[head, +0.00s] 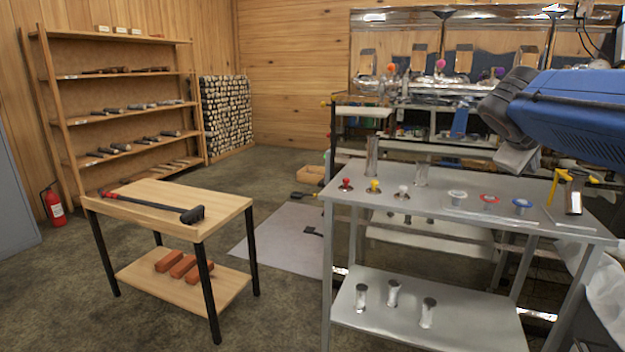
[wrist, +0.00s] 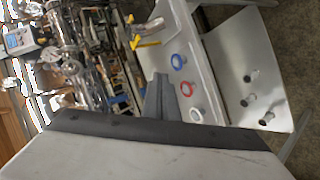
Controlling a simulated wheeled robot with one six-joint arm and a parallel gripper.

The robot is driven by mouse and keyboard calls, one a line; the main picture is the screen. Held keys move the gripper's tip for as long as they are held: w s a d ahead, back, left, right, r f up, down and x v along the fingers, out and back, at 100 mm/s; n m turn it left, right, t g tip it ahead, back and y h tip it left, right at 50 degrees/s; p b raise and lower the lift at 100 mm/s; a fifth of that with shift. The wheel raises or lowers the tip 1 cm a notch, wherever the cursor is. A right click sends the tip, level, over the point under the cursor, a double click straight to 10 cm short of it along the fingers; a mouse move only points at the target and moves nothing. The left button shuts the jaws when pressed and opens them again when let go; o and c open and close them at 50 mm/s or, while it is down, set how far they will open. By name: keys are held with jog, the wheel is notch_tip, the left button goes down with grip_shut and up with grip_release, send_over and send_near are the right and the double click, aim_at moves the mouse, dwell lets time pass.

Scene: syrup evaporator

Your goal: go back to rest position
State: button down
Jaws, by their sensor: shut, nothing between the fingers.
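My gripper (head: 514,162) shows in the head view at the upper right, below the dark end of my blue arm. It is above the back part of the steel table (head: 450,227), and nothing shows in its grip. In the wrist view my gripper (wrist: 158,98) shows as narrow grey fingers, shut together and empty. The white round piece (head: 457,195), red round piece (head: 489,200) and blue round piece (head: 522,204) lie on the tabletop. They also show in the wrist view to the right of the fingers.
Red, yellow and white knobs (head: 374,187) and two steel cylinders (head: 371,156) stand on the steel table. A yellow-handled tool (head: 572,195) is at its right end. A wooden table (head: 215,202) with a long-handled hammer (head: 150,205) stands left.

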jog(key=s+a+f+m+g+y, duration=0.1)
jog(key=s+a+f+y, duration=0.2)
jog(key=s+a+f, duration=0.3)
jog(key=s+a+f+m+y, duration=0.2)
jog(key=s+a+f, duration=0.4)
jog(key=s+f, duration=0.3)
jog(key=s+a+f+m+g+y, duration=0.1)
jog(key=s+a+f, duration=0.5)
jog(key=f, duration=0.8)
jog(key=s+m+y, duration=0.1)
jog(key=s+y, duration=0.1)
jog(key=shift+s+g+y, duration=0.3)
jog(key=shift+y, duration=0.1)
